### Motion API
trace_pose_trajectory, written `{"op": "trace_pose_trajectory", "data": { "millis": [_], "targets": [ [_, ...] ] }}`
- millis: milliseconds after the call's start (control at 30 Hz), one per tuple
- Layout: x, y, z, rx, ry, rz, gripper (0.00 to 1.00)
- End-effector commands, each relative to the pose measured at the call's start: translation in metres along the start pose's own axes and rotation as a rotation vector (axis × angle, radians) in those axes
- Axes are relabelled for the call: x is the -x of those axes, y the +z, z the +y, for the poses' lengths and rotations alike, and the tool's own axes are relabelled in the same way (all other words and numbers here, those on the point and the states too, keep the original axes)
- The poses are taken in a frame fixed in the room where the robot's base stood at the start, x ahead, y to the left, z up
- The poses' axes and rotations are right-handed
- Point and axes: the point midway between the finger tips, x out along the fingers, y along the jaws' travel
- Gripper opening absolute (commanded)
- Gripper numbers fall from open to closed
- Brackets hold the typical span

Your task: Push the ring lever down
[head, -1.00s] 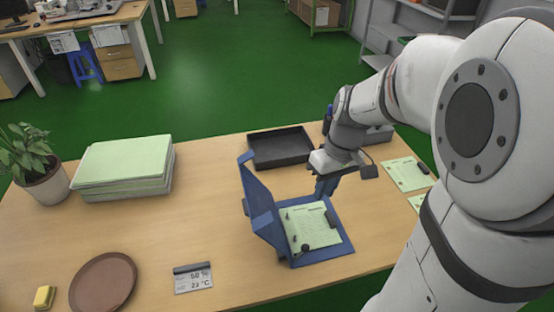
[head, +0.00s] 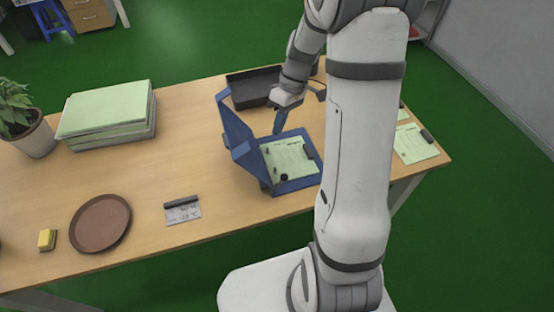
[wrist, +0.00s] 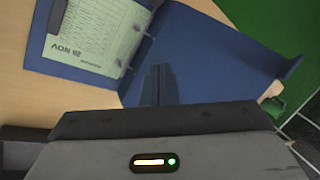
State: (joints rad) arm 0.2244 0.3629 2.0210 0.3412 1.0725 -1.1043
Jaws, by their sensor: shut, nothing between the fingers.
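A blue binder (head: 300,185) lies open on the table, its cover (head: 238,135) raised on the left. A pale green printed sheet (head: 290,158) lies inside, also seen in the wrist view (wrist: 98,35). Metal rings (wrist: 150,36) stand along the sheet's spine side. A small dark knob (head: 284,177) sits near the front end of the ring row; it looks like the ring lever's end. My gripper (head: 277,131) is shut and empty, pointing down over the binder's far edge near the spine. In the wrist view its fingertips (wrist: 160,70) are over blue binder surface, apart from the knob.
A black tray (head: 250,101) is behind the binder. A paper stack (head: 107,118), potted plant (head: 33,137), brown round plate (head: 100,222) and display card (head: 183,210) are to the left. More sheets (head: 414,146) lie right.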

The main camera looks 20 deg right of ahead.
Motion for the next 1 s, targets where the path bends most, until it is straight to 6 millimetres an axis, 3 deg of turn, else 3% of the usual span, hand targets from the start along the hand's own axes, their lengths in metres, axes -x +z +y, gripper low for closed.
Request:
{"op": "trace_pose_trajectory", "data": {
  "millis": [167,600,800,1000],
  "targets": [
    [-0.016,0.0,-0.001,-0.001,-0.004,-0.003,0.0],
    [-0.102,0.004,-0.001,-0.005,-0.004,-0.003,0.0],
    [-0.106,0.031,0.0,-0.006,-0.001,0.0,0.0],
    [-0.109,0.04,0.001,-0.004,0.0,0.001,0.0]
  ]
}}
